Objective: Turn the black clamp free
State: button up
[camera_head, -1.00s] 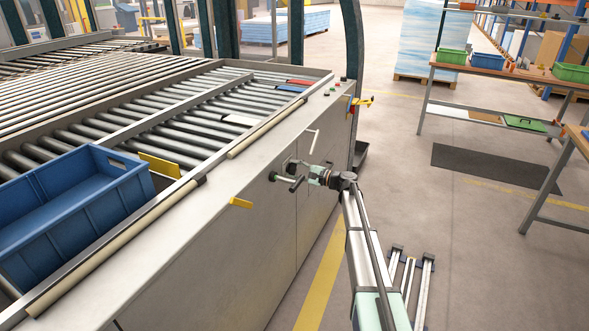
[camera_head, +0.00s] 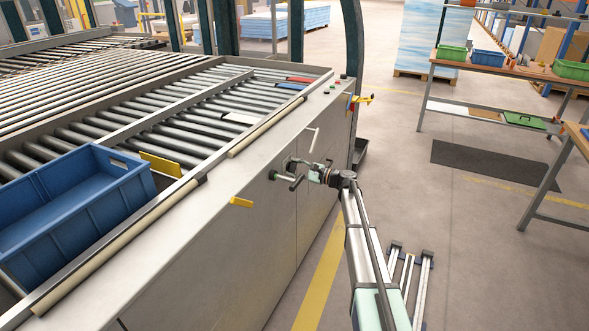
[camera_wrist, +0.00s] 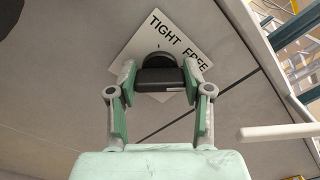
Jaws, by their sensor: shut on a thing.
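The black clamp (camera_wrist: 160,80) is a short, dark block-shaped knob on a white, diamond-shaped plate (camera_wrist: 142,40) marked TIGHT and FREE on the grey machine panel. In the wrist view my gripper (camera_wrist: 160,74) has one finger on each side of the clamp and is shut on it. The plate appears tilted in this view, with its lower part hidden behind the clamp and fingers. In the head view my gripper (camera_head: 303,167) reaches the machine's side panel from the right. The clamp is small there and mostly hidden by the gripper.
A crank-like handle (camera_head: 283,178) sticks out just left of my gripper. A pale lever (camera_head: 314,140) stands above it. A yellow handle (camera_head: 241,202) is further left. A blue crate (camera_head: 75,210) sits on the rollers.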

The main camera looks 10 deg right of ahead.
jog(key=o, duration=1.2)
jog(key=shift+w+a, duration=0.1)
jog(key=shift+c, duration=0.2)
jog(key=v, duration=1.2)
